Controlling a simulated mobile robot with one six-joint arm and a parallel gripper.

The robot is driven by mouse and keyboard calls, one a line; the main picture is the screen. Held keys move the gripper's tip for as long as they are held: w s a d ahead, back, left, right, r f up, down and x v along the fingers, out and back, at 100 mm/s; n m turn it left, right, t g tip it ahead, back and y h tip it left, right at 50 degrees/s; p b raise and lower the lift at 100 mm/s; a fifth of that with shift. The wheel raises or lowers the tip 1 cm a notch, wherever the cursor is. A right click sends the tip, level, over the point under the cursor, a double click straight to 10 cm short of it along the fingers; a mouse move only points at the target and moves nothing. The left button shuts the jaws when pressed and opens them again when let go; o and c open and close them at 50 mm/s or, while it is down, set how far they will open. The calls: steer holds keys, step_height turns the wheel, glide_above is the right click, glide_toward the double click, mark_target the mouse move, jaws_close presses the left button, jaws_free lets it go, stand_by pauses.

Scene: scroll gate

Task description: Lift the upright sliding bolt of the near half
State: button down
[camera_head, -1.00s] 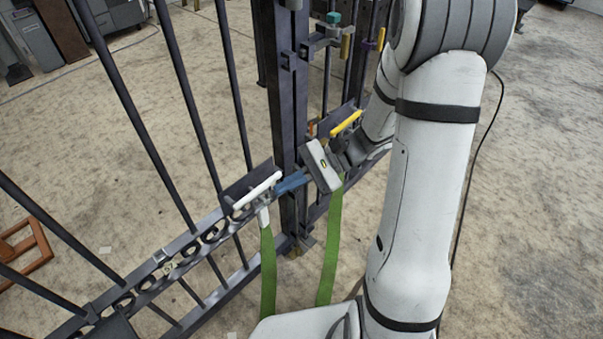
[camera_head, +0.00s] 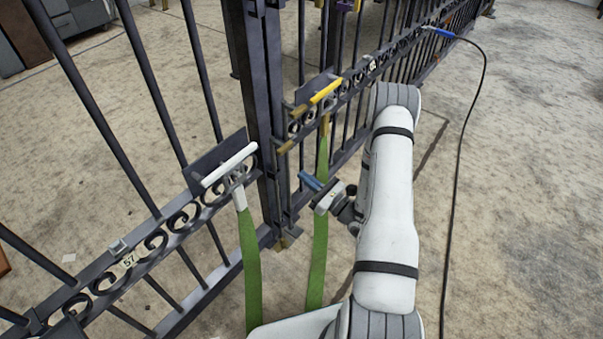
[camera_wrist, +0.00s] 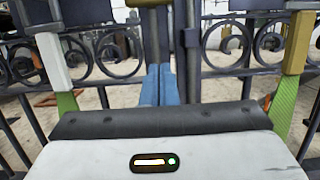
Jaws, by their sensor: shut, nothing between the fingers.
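The near half (camera_head: 150,240) of the dark scroll gate runs from lower left to the tall upright in the middle. It has a white lever handle (camera_head: 230,165) with a green strap. The other half (camera_head: 375,65) has a yellow handle (camera_head: 326,91) and its own green strap. A small brass-coloured piece (camera_head: 283,242) shows low at the middle upright; I cannot tell if it belongs to the upright bolt. My gripper (camera_head: 309,181) is shut and empty, its blue fingers beside the middle upright, below the yellow handle. In the wrist view the blue fingers (camera_wrist: 160,85) lie together, pointing at the gate.
In the wrist view the white handle's stem (camera_wrist: 52,62) is at left and a brass-coloured stem (camera_wrist: 298,42) at right. A dark cable (camera_head: 455,200) runs down the right side from a blue plug (camera_head: 437,31).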

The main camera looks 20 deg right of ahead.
mark_target(285, 153)
steer(key=shift+w+a+r+b, duration=0.45)
steer(key=shift+w+a+r, duration=0.35)
steer(key=shift+w+r, duration=0.25)
steer(key=shift+w+a+r+b, duration=0.5)
steer(key=shift+w+a+r, duration=0.3)
steer(key=shift+w+r, duration=0.25)
steer(key=shift+w+a+r+b, duration=0.45)
steer(key=shift+w+a+r, duration=0.35)
steer(key=shift+w+r, duration=0.25)
steer(key=shift+f, duration=0.1)
